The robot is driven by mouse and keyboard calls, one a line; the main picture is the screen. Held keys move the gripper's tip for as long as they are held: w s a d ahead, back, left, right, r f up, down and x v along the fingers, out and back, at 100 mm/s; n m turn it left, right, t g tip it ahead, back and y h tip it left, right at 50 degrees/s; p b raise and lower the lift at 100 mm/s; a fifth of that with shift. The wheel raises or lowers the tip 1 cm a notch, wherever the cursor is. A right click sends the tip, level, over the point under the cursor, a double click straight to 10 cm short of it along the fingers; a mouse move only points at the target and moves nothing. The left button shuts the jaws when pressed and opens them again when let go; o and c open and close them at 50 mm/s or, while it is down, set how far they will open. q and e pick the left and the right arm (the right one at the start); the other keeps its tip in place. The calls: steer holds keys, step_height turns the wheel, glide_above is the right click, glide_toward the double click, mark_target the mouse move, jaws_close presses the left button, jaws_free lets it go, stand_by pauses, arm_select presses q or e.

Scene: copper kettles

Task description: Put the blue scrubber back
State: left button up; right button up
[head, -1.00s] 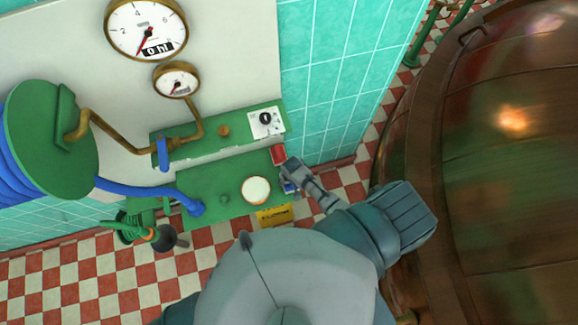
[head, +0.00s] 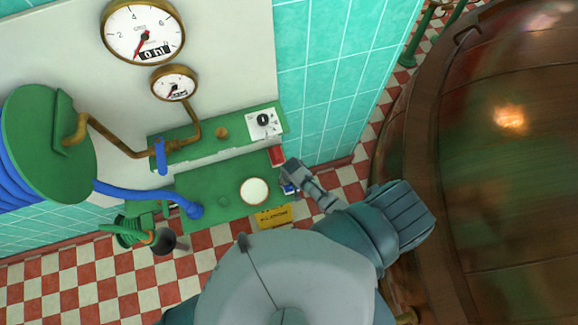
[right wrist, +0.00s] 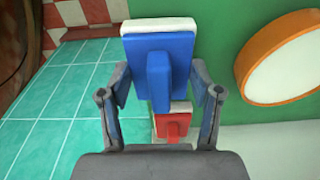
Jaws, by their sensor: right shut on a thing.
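The blue scrubber (right wrist: 158,70), with a white pad, is between the fingers of my right gripper (right wrist: 160,88) in the right wrist view. The fingers are shut on its sides. In the head view, a small part of the blue scrubber (head: 289,189) shows below my right gripper (head: 293,174), at the right end of the green bench (head: 225,180). The red scrubber (right wrist: 173,126) with a white pad is below the blue one in the right wrist view; it also shows in the head view (head: 277,157). My left gripper is not in view.
A round white-topped thing (head: 254,191) stands on the bench, near the gripper. A white switch panel (head: 265,122) sits on the upper ledge. A yellow sign (head: 273,216) is at the bench's front edge. The large copper kettle (head: 500,160) fills the right side.

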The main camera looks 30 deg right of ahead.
steer(key=shift+a, duration=0.7)
steer(key=shift+f, duration=0.1)
steer(key=o, duration=1.1)
steer(key=shift+d+f, duration=0.1)
steer(key=o, duration=0.4)
steer(key=shift+d, duration=0.2)
steer(key=shift+c, duration=0.2)
steer(key=shift+o, duration=0.4)
steer(key=shift+d, duration=0.15)
steer(key=shift+d+f, duration=0.1)
steer(key=shift+r, duration=0.2)
steer(key=r, duration=0.6)
steer(key=s+r, duration=0.1)
steer(key=r, duration=0.3)
steer(key=shift+s+r, duration=0.1)
steer(key=shift+s+d+r, duration=0.1)
steer(key=shift+d+r, duration=0.05)
steer(key=shift+r, duration=0.35)
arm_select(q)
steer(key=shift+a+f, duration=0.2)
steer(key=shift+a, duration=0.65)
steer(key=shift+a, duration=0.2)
arm_select(e)
steer(key=shift+a+r, duration=0.1)
steer(key=shift+a, duration=0.25)
